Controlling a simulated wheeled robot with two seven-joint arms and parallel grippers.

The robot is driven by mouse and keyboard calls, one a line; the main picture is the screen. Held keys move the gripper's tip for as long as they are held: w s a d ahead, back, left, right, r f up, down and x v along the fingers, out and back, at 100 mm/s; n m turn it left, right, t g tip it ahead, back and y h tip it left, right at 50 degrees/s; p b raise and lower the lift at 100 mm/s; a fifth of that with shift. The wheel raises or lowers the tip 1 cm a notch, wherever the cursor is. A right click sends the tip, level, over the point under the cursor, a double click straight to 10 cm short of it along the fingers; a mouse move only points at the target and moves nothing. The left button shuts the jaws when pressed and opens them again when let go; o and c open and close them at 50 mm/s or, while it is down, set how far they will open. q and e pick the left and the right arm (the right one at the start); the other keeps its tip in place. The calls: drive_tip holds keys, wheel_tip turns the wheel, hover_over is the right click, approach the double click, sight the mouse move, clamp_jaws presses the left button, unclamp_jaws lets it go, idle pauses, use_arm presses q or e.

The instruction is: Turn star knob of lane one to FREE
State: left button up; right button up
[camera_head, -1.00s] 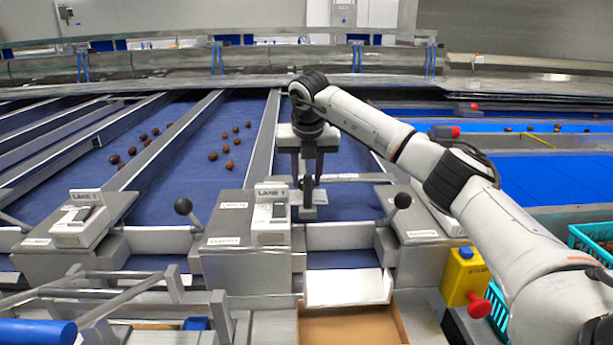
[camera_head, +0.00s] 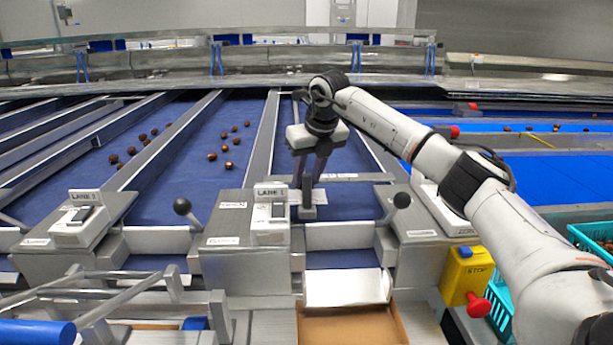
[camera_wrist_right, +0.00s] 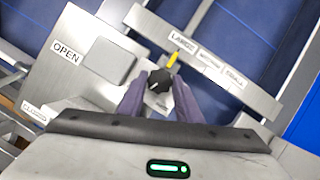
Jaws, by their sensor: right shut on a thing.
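The black star knob (camera_wrist_right: 159,82) sits between my right fingertips in the right wrist view, with a yellow pointer (camera_wrist_right: 173,61) beside it toward a lettered plate (camera_wrist_right: 205,58). My right gripper (camera_wrist_right: 157,90) is shut on the knob. The fingers mostly hide the knob there. My left gripper is not in view.
A ball-ended lever (camera_head: 182,206) stands left of the LANE 1 box and another (camera_head: 401,200) to the right. The wrist view shows an OPEN label (camera_wrist_right: 66,53).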

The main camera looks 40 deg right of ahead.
drive_tip(key=shift+n, duration=0.6)
drive_tip(key=o, duration=1)
drive_tip(key=shift+o, duration=0.2)
drive_tip(key=d+v, duration=0.1)
drive_tip(key=v, duration=0.9)
drive_tip(key=shift+s+a+r+b, duration=0.15)
drive_tip(key=shift+a+b, duration=0.15)
drive_tip(key=shift+b, duration=0.1)
